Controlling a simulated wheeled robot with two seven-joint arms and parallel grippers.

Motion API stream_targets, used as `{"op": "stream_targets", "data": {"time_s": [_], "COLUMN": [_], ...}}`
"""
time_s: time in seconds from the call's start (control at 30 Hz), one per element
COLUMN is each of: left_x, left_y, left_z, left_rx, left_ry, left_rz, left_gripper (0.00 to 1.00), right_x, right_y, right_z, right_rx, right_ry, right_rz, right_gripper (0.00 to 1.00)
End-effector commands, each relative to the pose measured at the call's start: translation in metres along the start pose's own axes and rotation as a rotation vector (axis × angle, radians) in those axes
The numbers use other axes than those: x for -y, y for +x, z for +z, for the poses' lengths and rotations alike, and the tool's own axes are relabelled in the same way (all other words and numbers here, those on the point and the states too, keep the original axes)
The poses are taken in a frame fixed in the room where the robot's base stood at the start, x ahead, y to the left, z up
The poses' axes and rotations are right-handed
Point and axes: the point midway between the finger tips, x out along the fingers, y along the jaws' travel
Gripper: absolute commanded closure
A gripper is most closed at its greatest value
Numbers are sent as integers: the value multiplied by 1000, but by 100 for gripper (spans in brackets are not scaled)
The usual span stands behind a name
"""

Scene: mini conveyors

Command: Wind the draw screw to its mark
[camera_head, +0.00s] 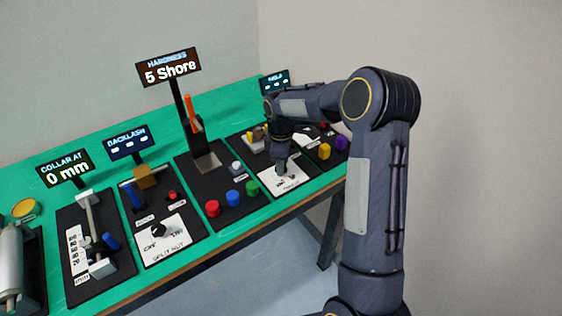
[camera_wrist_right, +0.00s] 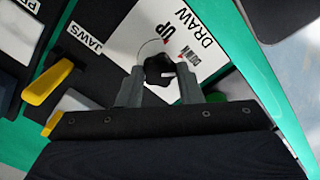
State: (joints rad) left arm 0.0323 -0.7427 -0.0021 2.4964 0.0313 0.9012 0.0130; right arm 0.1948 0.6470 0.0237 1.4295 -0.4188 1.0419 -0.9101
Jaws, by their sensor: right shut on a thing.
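The draw screw's black knob (camera_wrist_right: 158,68) sits on a white plate (camera_wrist_right: 205,30) in the right wrist view. The plate is marked DRAW, with UP and DOWN in small red-marked labels beside the knob. My right gripper (camera_wrist_right: 160,82) has one finger on each side of the knob and is shut on it. In the head view my right gripper (camera_head: 281,168) reaches down onto the white plate (camera_head: 291,184) and hides most of the knob. A small display (camera_head: 275,80) behind my right arm is partly covered and I cannot read it. My left gripper is not in view.
A yellow lever (camera_wrist_right: 47,82) lies beside the JAWS label (camera_wrist_right: 84,38). Red (camera_head: 213,208), blue (camera_head: 233,198) and green (camera_head: 252,188) buttons stand left of the plate. Yellow (camera_head: 324,152) and purple (camera_head: 342,143) knobs stand to its right. The green bench's front edge is close.

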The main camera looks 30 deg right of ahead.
Motion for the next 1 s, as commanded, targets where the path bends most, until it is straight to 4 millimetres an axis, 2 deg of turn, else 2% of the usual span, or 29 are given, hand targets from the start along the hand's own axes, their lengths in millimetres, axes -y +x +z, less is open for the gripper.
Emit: {"op": "stream_targets", "data": {"time_s": [0.4,0.93,0.97,1.0], "left_x": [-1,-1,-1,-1], "left_y": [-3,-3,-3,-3], "left_z": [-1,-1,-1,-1], "left_rx": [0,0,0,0], "left_ry": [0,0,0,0], "left_rz": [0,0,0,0], "left_gripper": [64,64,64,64], "right_x": [-1,-1,-1,-1], "right_y": [-1,-1,-1,-1], "right_z": [-1,0,0,0], "right_rx": [-2,-1,-1,-1], "right_ry": [-177,-200,-200,-200], "right_rz": [4,4,4,4], "right_gripper": [90,90,65,60]}}
